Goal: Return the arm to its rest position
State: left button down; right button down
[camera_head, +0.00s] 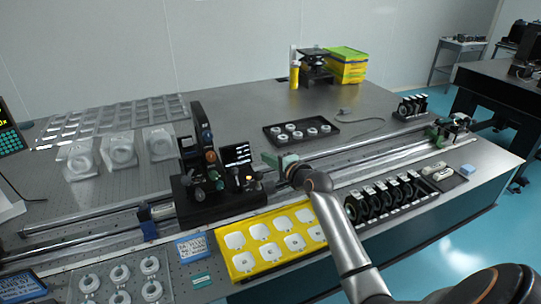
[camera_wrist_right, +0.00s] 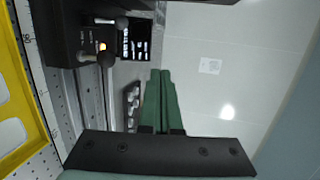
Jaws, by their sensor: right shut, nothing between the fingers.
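My right gripper (camera_head: 270,159) has green fingers and points left over the optical table, above the rail and just right of the black optical instrument (camera_head: 188,195). Its silver arm comes in from the lower right, over the front of the table. In the right wrist view the two green fingers (camera_wrist_right: 160,76) lie together, shut with nothing between them. The instrument (camera_wrist_right: 65,32) is at the upper left there. Whether the gripper touches it I cannot tell; a gap seems to show. My left gripper is not in view.
A yellow tray (camera_head: 241,264) with white pieces lies in front of the rail, left of my forearm. A rack of black round mounts (camera_head: 385,197) stands right of it. A black tray (camera_head: 271,130) with white rings is behind the gripper. Open table (camera_head: 230,108) lies further back.

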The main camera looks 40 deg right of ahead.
jog(key=shift+s+r, duration=0.45)
jog(key=shift+r, duration=0.05)
jog(key=s+a+f+n+g, duration=0.2)
jog(key=s+a+f+n, duration=0.2)
jog(key=s, duration=0.1)
jog(key=s+a+f+n+g+y, duration=0.1)
jog(key=s+a+f+n+g, duration=0.1)
jog(key=s+a+f+n, duration=0.2)
jog(key=s+a+f+n+g, duration=0.2)
jog(key=s+a+f+n, duration=0.2)
jog(key=s+a+f, duration=0.1)
jog(key=shift+s+a+f+y, duration=0.4)
jog(key=shift+s+f, duration=0.1)
jog(key=shift+s, duration=0.25)
jog(key=s+a+f+n+g, duration=0.25)
jog(key=s+n, duration=0.25)
jog(key=s, duration=0.5)
jog(key=s+a+f+n+g, duration=0.1)
jog(key=s+a+n+g, duration=0.25)
jog(key=s, duration=0.65)
jog(key=w+a+f+t, duration=0.2)
jog(key=f+t, duration=0.1)
jog(key=f, duration=0.2)
jog(key=w+a+f+t+y, duration=0.1)
jog(key=a+f+t, duration=0.1)
jog(key=f, duration=0.3)
jog(key=shift+w+a+f+n+t, duration=0.15)
jog(key=shift+w+a+n+t, duration=0.25)
jog(key=shift+a, duration=0.2)
